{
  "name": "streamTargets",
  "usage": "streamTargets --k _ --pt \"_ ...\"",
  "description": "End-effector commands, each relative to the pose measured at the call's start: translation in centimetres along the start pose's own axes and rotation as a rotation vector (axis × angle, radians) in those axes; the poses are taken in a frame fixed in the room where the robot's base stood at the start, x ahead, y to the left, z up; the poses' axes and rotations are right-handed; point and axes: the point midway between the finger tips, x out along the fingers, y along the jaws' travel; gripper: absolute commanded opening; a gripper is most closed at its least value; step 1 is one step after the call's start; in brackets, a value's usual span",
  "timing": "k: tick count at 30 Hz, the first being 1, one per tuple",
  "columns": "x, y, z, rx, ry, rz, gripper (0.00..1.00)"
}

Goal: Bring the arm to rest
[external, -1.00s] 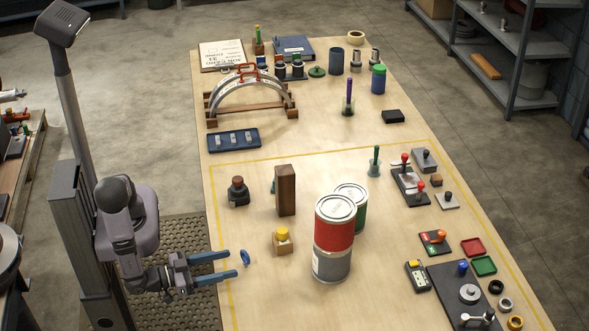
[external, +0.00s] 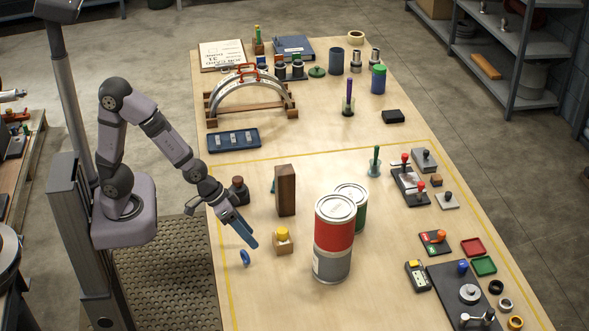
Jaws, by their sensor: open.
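My gripper (external: 248,232) is above the near left part of the wooden table (external: 300,300), its blue fingers pointing down and to the right. The fingers overlap in this view, but they are apart, and nothing shows between them. My arm reaches out from its base at the left, with the elbow bent high. A small blue ring (external: 245,258) is below and just left of the fingertips. A wooden block with a yellow knob (external: 283,238) is right of the fingers.
A dark knobbed piece (external: 238,190) is close behind my gripper. A brown upright block (external: 286,190) and a red and grey can (external: 334,237) stand to the right. The split arch casing (external: 250,92) is farther back. The table's front left is mostly clear.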

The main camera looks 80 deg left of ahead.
Motion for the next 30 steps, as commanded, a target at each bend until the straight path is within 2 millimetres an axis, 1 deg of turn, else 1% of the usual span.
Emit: streamTargets --k 1,3,5,6,9,11,12,15,20,30 --pt "-0.6 -2.0 1.1 -0.012 -0.062 -0.026 0.53" --pt "-1.6 -4.3 3.0 -0.016 -0.155 -0.057 0.53" --pt "-2.6 -6.2 4.7 -0.024 -0.232 -0.085 0.53" --pt "-3.3 -7.4 5.8 -0.030 -0.283 -0.103 0.53" --pt "-5.4 -10.2 8.5 -0.046 -0.402 -0.149 0.53" --pt "-5.7 -11.8 10.5 -0.036 -0.464 -0.175 0.53" --pt "-5.5 -12.6 11.4 -0.011 -0.486 -0.187 0.53" --pt "-5.0 -13.5 12.3 0.044 -0.505 -0.204 0.53" --pt "-4.5 -14.3 12.8 0.102 -0.512 -0.220 0.53" --pt "-4.7 -14.4 12.8 0.122 -0.514 -0.224 0.53"
